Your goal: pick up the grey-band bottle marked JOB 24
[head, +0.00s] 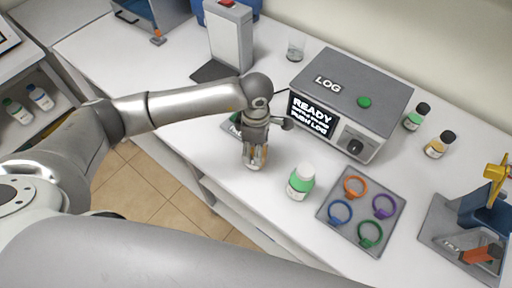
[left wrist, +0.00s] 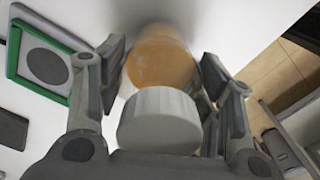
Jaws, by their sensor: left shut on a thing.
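My left gripper (head: 256,155) is over the white bench, left of the green-band bottle. In the left wrist view my left gripper (left wrist: 165,90) has its fingers on both sides of an amber bottle (left wrist: 160,62) with a white cap (left wrist: 160,120), and is shut on it. In the head view the fingers mostly hide this bottle. Its band colour and job mark cannot be read, and I cannot tell whether its base touches the bench. A white-capped bottle with a green band (head: 301,182) stands upright nearby. My right gripper is not in view.
A grey LOG box (head: 352,88) reading READY stands behind. A grey tray (head: 349,239) with coloured rings lies right. Two black-capped bottles, green (head: 414,121) and amber (head: 436,147), stand beyond. A green-edged pad (left wrist: 71,88) lies near the gripper. The bench's front edge is close.

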